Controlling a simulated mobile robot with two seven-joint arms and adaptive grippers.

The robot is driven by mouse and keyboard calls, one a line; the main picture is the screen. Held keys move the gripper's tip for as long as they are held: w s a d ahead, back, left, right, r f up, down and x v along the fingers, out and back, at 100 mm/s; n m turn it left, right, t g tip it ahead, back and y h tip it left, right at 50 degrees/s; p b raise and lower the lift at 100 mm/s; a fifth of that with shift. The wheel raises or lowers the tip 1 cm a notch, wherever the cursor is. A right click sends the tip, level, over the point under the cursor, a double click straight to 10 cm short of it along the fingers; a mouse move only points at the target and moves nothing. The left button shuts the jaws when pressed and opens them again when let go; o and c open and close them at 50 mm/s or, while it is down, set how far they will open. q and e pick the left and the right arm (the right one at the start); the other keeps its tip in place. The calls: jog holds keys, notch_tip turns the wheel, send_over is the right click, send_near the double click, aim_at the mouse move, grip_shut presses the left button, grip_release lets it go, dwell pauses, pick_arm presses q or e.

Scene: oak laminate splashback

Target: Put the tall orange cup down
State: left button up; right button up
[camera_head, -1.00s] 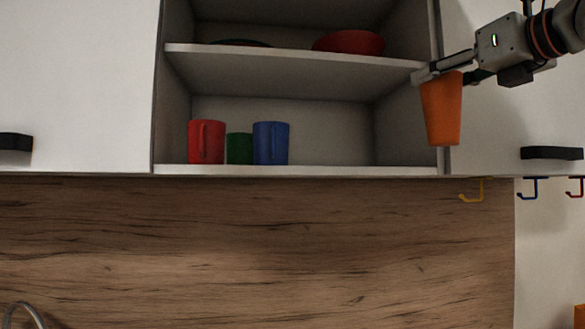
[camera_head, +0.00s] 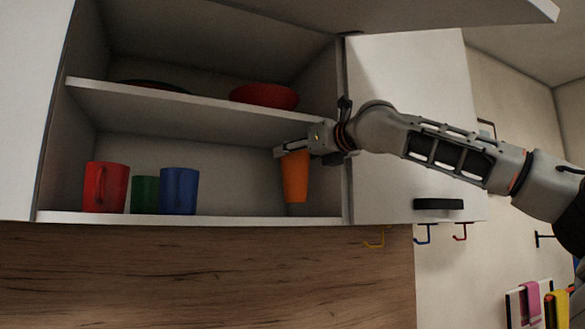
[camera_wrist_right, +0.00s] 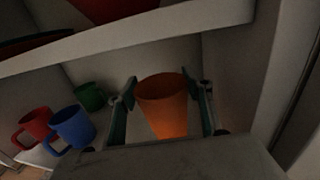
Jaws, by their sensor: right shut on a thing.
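The tall orange cup (camera_head: 295,178) hangs upright from my right gripper (camera_head: 290,151), inside the right part of the open cupboard's lower compartment. Its bottom appears slightly above the lower shelf (camera_head: 250,219); I cannot tell for certain whether it touches. In the right wrist view the orange cup (camera_wrist_right: 164,103) sits between the two fingers of the right gripper (camera_wrist_right: 160,95), which is shut on it near the rim. My left gripper is not in view.
A red mug (camera_head: 105,188), a green cup (camera_head: 145,194) and a blue mug (camera_head: 179,191) stand left on the lower shelf. A red bowl (camera_head: 264,96) sits on the upper shelf (camera_head: 200,103). The cupboard's right side wall (camera_head: 334,185) is close to the cup.

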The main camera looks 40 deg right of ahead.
aim_at(293, 168)
jog(key=shift+w+d+f, duration=0.1)
jog(key=shift+w+f, duration=0.05)
jog(key=shift+w, duration=0.4)
notch_tip(293, 168, down, 2)
jog(key=shift+f, duration=0.55)
jog(key=o, duration=0.9)
jog(key=shift+f, duration=0.1)
jog(key=shift+c, duration=0.2)
